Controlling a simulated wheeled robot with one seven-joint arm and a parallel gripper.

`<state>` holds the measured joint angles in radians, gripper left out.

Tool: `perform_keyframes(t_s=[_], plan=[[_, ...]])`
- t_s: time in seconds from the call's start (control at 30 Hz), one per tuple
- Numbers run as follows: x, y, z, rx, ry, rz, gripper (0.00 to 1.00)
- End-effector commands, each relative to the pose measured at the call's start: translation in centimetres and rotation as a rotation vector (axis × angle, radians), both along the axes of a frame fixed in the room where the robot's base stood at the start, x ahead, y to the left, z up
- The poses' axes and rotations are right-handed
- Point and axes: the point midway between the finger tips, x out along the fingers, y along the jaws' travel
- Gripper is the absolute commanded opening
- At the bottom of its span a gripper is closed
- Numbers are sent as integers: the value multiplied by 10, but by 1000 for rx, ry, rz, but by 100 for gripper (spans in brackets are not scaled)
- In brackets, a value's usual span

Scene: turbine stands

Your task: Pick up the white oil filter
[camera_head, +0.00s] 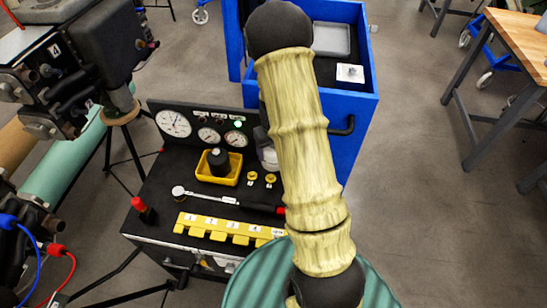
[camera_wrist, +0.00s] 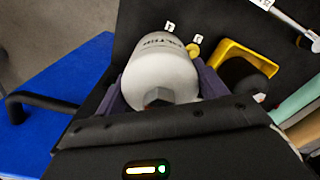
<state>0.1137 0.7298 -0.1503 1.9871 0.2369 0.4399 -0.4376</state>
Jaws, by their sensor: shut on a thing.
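The white oil filter (camera_wrist: 160,70) sits between the two purple fingers of my gripper (camera_wrist: 161,88) in the wrist view. The fingers are shut on its sides, and its hex-nut end faces the camera. In the head view only a narrow white part of the filter (camera_head: 268,157) shows beside my arm, at the right edge of the black cart top. I cannot tell whether the filter touches the cart top.
A yellow tray (camera_head: 233,181) with a black part stands left of the filter, with small yellow caps (camera_head: 251,175) between. A gauge panel (camera_head: 205,125) rises behind. A torque wrench (camera_head: 225,199) and yellow rack (camera_head: 215,226) lie in front. A blue drawer cabinet (camera_head: 362,108) stands close behind right.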

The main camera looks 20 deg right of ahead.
Motion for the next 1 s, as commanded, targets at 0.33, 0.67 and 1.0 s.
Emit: perform_keyframes(t_s=[0.33, 0.67, 1.0], plan=[[0, 0, 3, 0, 1, 0, 30], [0, 0, 3, 0, 0, 0, 50], [0, 0, 2, 0, 1, 0, 30]])
